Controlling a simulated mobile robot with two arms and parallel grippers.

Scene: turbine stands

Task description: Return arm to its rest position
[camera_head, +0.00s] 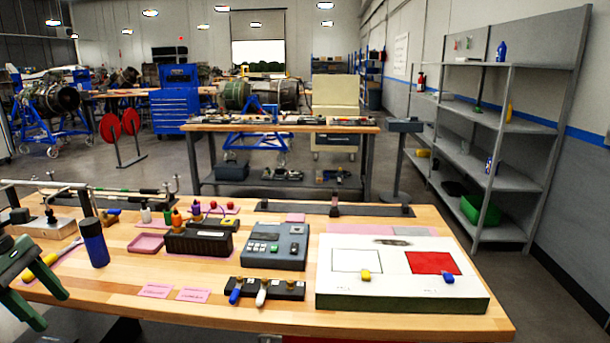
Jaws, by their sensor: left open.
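My left gripper (54,311) comes in at the lower left edge of the head view, over the left front corner of the wooden workbench (210,262). Its two dark green fingers are spread apart with nothing between them. A yellow-handled tool (62,253) shows behind the fingers, on a pink patch. A dark blue cylindrical bottle (94,243) stands upright to the right of the gripper, apart from it. My right gripper is not in view.
The bench holds a white board (400,285) with a red square, a grey keypad box (275,246), a black holder with screwdrivers (264,290), a black box (198,243) and a pink tray (146,243). Grey shelves (505,180) stand at right. The bench's left front is partly bare.

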